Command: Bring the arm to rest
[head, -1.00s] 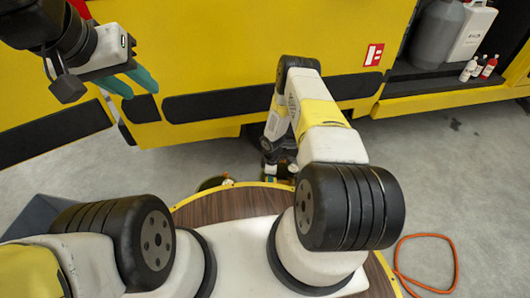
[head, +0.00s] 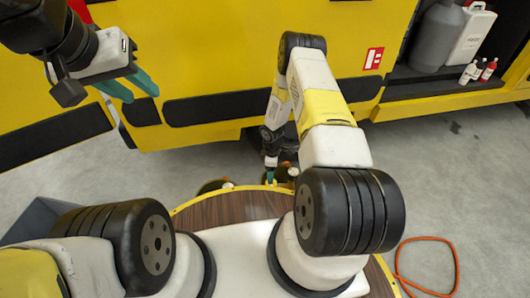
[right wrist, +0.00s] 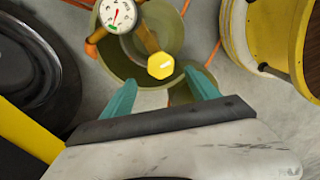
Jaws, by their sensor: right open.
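My left gripper (head: 142,92) hangs in the upper left of the head view, its two teal fingers apart with nothing between them. My right arm reaches forward to the floor beyond the round wooden top. Its gripper (head: 270,178) is small and partly hidden there. In the right wrist view my right gripper (right wrist: 160,85) is open, with its teal fingers wide apart. A yellow hexagonal cap (right wrist: 161,66) shows between and beyond the fingertips. A round dial gauge (right wrist: 118,14) sits near it, above an olive-green round body (right wrist: 150,35). I cannot tell whether a finger touches anything.
A yellow vehicle side (head: 230,50) with black panels stands ahead. Its open shelf at right holds a grey container (head: 437,35), a white jug (head: 470,35) and small bottles (head: 478,71). An orange hose (head: 400,262) lies on the right floor.

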